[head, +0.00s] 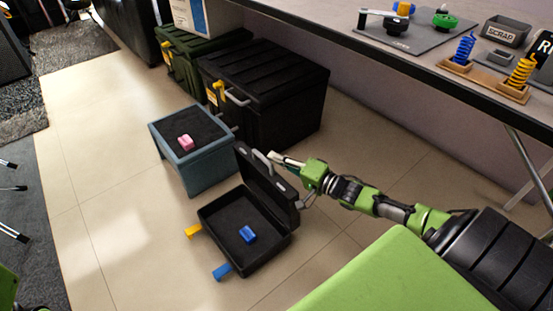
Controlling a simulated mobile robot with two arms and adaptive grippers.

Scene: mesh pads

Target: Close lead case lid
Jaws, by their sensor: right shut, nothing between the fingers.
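The lead case (262,258) is a dark open box on the tiled floor, with a blue block (247,235) inside. Its lid (264,186) stands up on the far right side, with a grey handle at its top. My right gripper (279,158) comes in from the right and is shut and empty at the top of the lid, close to the handle. I cannot tell whether it touches the lid. My left gripper is not in view.
A grey-blue box (205,168) with a pink block (185,142) on top stands just behind the case. A large black chest (283,100) and a green chest (180,62) stand farther back. A workbench (400,66) with coils and tools runs along the upper right. Floor at left is clear.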

